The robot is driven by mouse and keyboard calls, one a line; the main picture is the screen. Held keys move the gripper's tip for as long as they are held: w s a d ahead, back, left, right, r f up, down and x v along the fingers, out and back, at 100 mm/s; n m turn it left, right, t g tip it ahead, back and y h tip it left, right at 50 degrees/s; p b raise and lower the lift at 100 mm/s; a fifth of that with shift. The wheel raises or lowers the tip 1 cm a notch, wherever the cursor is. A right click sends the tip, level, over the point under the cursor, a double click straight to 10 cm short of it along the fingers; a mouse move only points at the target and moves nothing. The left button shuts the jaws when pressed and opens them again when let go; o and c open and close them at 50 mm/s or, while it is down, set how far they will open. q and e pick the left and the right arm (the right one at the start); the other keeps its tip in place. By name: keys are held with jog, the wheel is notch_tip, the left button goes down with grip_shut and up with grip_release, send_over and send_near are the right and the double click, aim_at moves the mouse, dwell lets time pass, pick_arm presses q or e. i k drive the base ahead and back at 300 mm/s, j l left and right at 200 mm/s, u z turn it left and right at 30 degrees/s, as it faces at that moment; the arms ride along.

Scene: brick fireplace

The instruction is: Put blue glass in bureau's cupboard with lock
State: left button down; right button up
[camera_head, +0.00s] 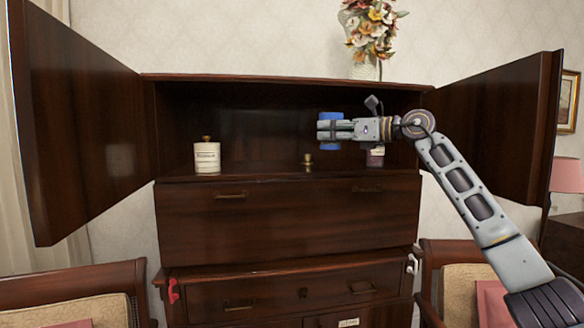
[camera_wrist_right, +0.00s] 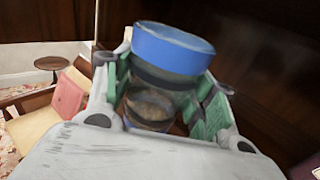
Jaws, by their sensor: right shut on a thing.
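The blue glass (camera_head: 330,116) is in my right gripper (camera_head: 324,130) in front of the open upper compartment of the dark wooden bureau (camera_head: 287,222). In the right wrist view the blue glass (camera_wrist_right: 172,47) has a bright blue band on top and a see-through lower part. The green-padded fingers (camera_wrist_right: 160,95) are shut on its sides, and it sits roughly upright between them. The bureau's upper cupboard (camera_head: 255,130) has its left door (camera_head: 80,120) and right door (camera_head: 490,125) swung wide open. My left gripper is out of view.
On the cupboard floor stand a white labelled jar (camera_head: 206,157), a small brass object (camera_head: 308,160) and a dark labelled jar (camera_head: 375,158) partly behind my arm. A flower vase (camera_head: 366,68) stands on top. Chairs (camera_head: 75,290) flank the bureau. Room is free between the white jar and brass object.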

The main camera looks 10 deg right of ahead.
aim_at(327, 169)
jog(key=i+l, duration=0.2)
jog(key=i, duration=0.2)
jog(key=i+l, duration=0.15)
jog(key=i, duration=0.3)
